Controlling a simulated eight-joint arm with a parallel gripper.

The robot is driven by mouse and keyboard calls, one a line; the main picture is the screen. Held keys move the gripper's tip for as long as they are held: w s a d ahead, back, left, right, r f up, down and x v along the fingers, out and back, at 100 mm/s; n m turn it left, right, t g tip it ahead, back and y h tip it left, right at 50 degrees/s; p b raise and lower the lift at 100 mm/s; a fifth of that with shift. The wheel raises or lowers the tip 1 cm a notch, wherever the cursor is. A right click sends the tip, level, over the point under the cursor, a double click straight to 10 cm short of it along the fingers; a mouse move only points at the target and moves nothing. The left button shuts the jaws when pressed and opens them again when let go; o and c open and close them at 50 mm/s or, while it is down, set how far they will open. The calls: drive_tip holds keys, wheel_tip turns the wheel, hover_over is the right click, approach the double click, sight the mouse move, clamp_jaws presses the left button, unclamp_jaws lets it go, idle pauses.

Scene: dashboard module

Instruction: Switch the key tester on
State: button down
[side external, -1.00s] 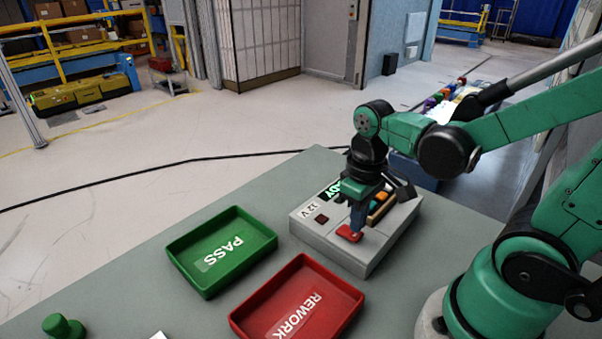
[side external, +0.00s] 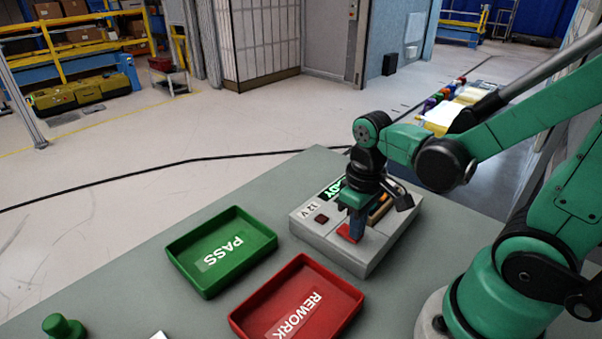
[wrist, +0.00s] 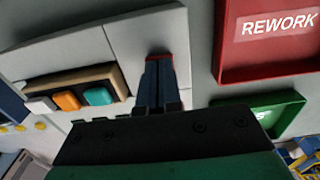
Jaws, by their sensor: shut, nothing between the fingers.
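The key tester (side external: 368,262) is a pale grey box on the bench, with a "12 V" label and a green-lit display (side external: 331,190) whose lettering is partly hidden. A red switch (side external: 346,233) sits on its front top face, and a small dark red square (side external: 321,218) is beside the label. My gripper (side external: 356,238) is shut and empty, pointing down with its fingertips at the red switch and covering part of it. In the wrist view, the shut fingertips (wrist: 160,62) overlap the switch, leaving a thin red edge (wrist: 160,56). Contact cannot be told for certain.
A green PASS tray (side external: 180,255) and a red REWORK tray (side external: 235,322) stand left of the tester. Orange and teal keys (wrist: 97,96) sit in a brown holder on the tester beside my gripper. A green knob (side external: 62,327) is at the near left.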

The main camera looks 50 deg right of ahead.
drive_tip(key=shift+r, duration=3.5)
drive_tip(key=shift+w+a+t, duration=0.25)
drive_tip(key=shift+w+t, duration=0.1)
drive_tip(key=shift+t, duration=0.25)
drive_tip(key=shift+w+a+r+t, duration=0.2)
drive_tip(key=shift+w+a+t, duration=0.2)
drive_tip(key=shift+w+t, duration=0.45)
drive_tip(key=shift+w+a+r+t, duration=0.25)
drive_tip(key=shift+w+a+t, duration=0.25)
drive_tip(key=shift+t, duration=0.65)
drive_tip(key=shift+w+a+r+t, duration=0.2)
drive_tip(key=shift+w+a+t, duration=0.15)
drive_tip(key=shift+w+t, duration=0.5)
